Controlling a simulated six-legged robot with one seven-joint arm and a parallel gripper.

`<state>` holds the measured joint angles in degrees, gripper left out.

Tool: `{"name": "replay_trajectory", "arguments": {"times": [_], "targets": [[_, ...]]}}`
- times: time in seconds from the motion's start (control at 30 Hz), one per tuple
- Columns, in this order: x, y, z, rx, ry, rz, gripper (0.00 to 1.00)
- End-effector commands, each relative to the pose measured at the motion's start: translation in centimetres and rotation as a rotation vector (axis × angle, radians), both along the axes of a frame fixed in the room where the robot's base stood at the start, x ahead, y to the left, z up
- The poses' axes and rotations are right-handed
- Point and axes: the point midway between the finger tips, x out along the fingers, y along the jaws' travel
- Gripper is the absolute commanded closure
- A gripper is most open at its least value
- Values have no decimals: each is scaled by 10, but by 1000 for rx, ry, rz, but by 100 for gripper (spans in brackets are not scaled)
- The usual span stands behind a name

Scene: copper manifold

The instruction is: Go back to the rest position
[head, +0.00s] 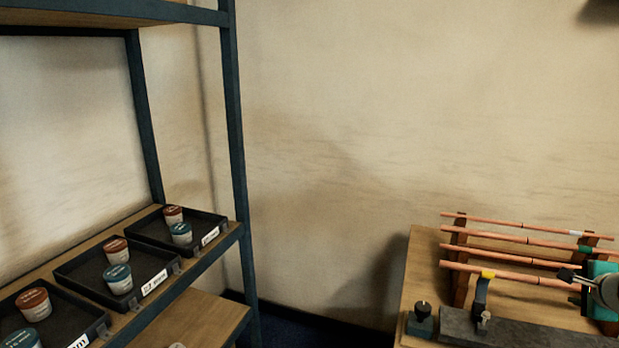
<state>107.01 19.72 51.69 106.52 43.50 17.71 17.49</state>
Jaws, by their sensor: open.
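No part that I can surely tell as my gripper shows in the head view. Several copper pipes (510,242) lie side by side across wooden supports (459,262) on the bench at the right.
A wooden bench (418,262) at the right carries a dark grey bar (525,332) and a black-knobbed block (421,318). A dark metal shelf (236,140) at the left holds black trays (78,266) with small red- and teal-lidded tubs (117,251). Floor shows between shelf and bench.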

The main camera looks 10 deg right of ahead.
Motion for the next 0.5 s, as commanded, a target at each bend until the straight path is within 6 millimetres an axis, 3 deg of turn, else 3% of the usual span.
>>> {"name": "replay_trajectory", "arguments": {"times": [0.23,0.5], "targets": [[58,99,-7,-104,181,265,56],[85,219,-3,-262,372,570,56]]}}
